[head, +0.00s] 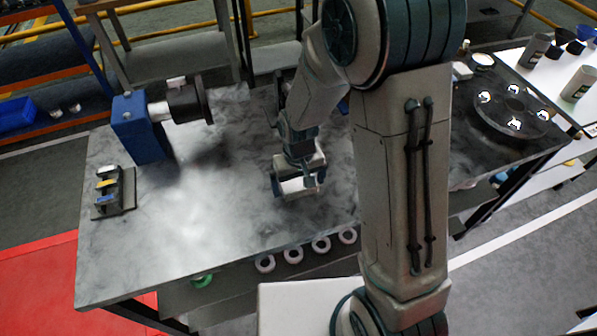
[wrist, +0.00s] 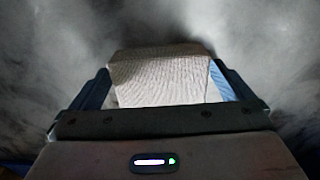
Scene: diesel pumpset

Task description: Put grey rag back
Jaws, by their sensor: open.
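A grey rag (wrist: 160,72), folded into a block with a ribbed weave, lies on the grey metal bench top (head: 210,215). In the wrist view it sits between the two blue-sided fingers of my gripper (wrist: 160,84). In the head view the pale rag (head: 294,186) shows under my gripper (head: 298,190), near the middle of the bench. The jaws are open around the rag. The near part of the rag is hidden behind the gripper body, and I cannot tell whether either finger touches it.
A blue stand with a dark motor-like part (head: 185,103) is at the back left. A small rack (head: 115,190) with coloured items stands at the left edge. Several white rings (head: 293,254) line the front edge. A round dark plate (head: 512,110) lies right. The left bench middle is clear.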

